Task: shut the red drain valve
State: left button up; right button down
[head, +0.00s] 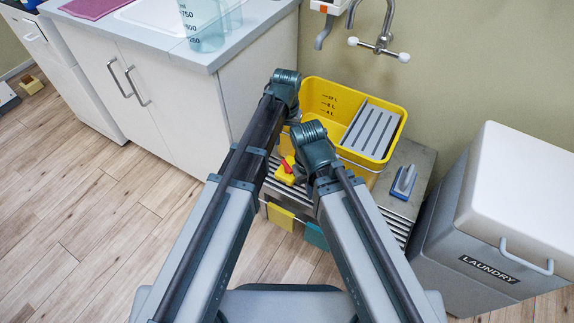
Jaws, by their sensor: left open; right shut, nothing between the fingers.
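The red drain valve (287,165) is a small red lever on a yellow body, low at the front of the yellow bucket (386,145). How far the lever is turned is too small to tell. My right gripper (301,173) is shut and empty, just right of the valve and partly hidden under its wrist; I cannot tell if it touches the lever. My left gripper (286,84) is open and higher up, over the bucket's left edge, its fingers mostly hidden by the wrist. My arms hide part of the bucket's front and left side.
The bucket stands on a slatted metal stand (410,165) with a blue-and-white brush (403,182) on its right. A yellow cloth (281,217) and a teal cloth (315,236) hang at its front. A laundry bin (478,225) stands right, a white cabinet (165,105) left.

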aim_at(287, 165)
pick_arm(q)
notch_tip(287, 165, down, 14)
jog(key=b, duration=1.4)
jog(key=shift+r, duration=0.1)
grip_shut()
